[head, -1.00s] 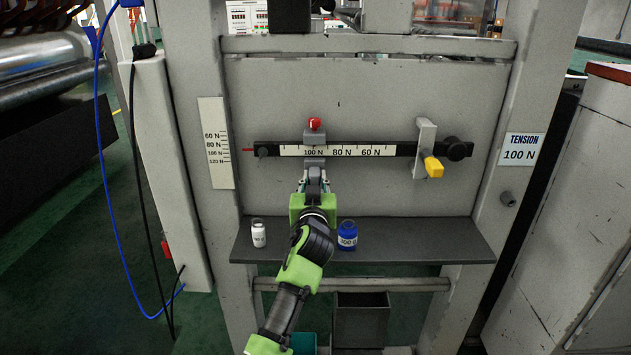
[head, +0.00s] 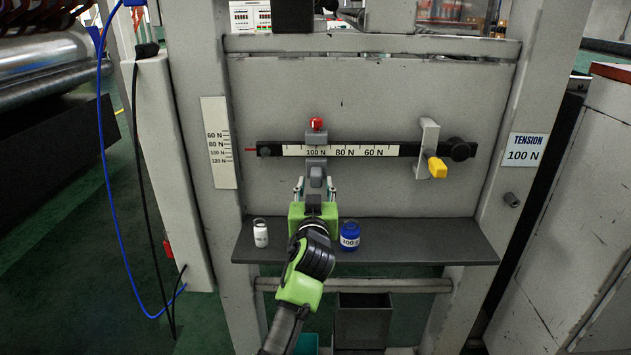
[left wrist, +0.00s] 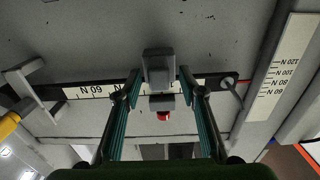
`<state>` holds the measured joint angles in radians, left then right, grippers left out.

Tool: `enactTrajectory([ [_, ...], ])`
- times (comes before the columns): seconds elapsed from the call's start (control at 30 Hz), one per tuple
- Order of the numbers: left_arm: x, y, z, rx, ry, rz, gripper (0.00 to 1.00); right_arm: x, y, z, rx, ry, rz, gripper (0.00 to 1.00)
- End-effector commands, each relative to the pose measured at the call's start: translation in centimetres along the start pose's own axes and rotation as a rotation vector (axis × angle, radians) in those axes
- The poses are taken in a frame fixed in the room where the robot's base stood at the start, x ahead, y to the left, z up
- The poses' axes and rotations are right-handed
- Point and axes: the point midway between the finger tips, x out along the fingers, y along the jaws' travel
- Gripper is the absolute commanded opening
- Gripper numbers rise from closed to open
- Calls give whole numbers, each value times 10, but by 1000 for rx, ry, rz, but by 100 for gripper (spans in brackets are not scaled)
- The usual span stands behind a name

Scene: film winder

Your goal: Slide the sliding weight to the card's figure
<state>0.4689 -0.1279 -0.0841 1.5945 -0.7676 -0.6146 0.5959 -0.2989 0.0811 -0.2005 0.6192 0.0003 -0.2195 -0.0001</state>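The grey sliding weight (head: 316,166) with a red knob (head: 316,123) on top hangs on the dark beam (head: 402,150). Its window sits over the beam's 100 N mark. The card (head: 523,150) on the right post reads TENSION 100 N. My left gripper (head: 315,186) is open just below the weight, its fingers apart on either side of the weight's lower end. The left wrist view shows the open fingers (left wrist: 159,76) with the weight (left wrist: 158,64) between them, gaps on both sides. My right gripper is not in view.
A yellow-handled catch (head: 437,167) on a grey bracket stands at the beam's right. An upright scale (head: 218,143) is at the left. A white bottle (head: 261,233) and a blue bottle (head: 349,235) stand on the grey shelf (head: 430,240), either side of my left arm.

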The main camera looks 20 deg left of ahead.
Motion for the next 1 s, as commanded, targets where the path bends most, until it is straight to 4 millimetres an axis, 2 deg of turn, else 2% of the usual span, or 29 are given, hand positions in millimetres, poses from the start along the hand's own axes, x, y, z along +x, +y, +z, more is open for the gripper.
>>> enactTrajectory([
  [0.1,-19,0,1,-3,-2,0,38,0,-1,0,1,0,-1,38],
  [0.3,-38,0,1,-1,-2,-1,38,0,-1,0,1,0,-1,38],
  [0.8,-41,-2,3,2,-6,-2,38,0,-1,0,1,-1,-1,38],
  [0.87,-44,-6,12,5,-26,-7,38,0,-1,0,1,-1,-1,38],
  [0.97,-60,-22,45,18,-105,-20,38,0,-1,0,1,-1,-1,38],
  [1.0,-71,-30,64,24,-154,-25,38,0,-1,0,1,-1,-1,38],
])
